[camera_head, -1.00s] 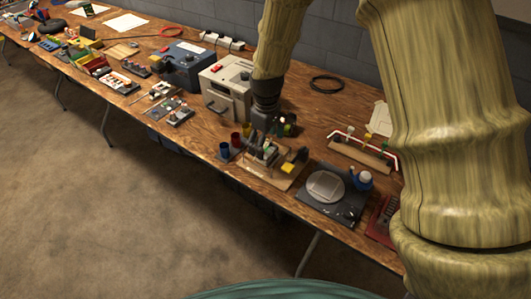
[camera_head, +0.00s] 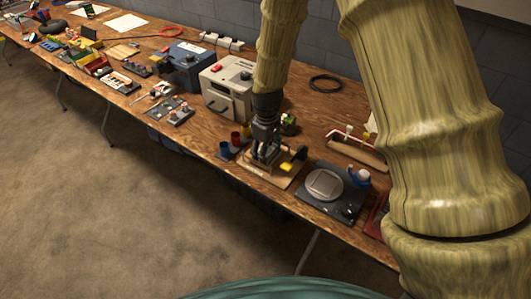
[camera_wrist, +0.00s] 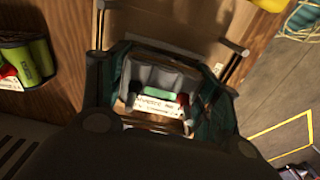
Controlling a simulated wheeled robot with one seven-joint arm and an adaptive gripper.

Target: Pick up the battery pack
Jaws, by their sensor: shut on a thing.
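My gripper (camera_head: 264,148) is low over a wooden board fixture (camera_head: 255,169) on the bench, with its fingers pointing down. In the wrist view, my gripper (camera_wrist: 160,98) has its dark green fingers on either side of a small block, taken as the battery pack (camera_wrist: 158,104). It shows a white label with print and small red and green parts. The fingers hide its sides, and I cannot tell whether it is clear of the fixture. Metal posts stand around it. A green cylinder pair with a white-and-red label (camera_wrist: 32,62) lies apart at the left.
Blue and red cups (camera_head: 232,143) stand left of the fixture. A yellow block (camera_head: 288,166) is at its right. A dark scale with a round plate (camera_head: 325,185) is farther right. A white box (camera_head: 226,86) stands behind left. A black cable coil (camera_head: 325,83) lies behind.

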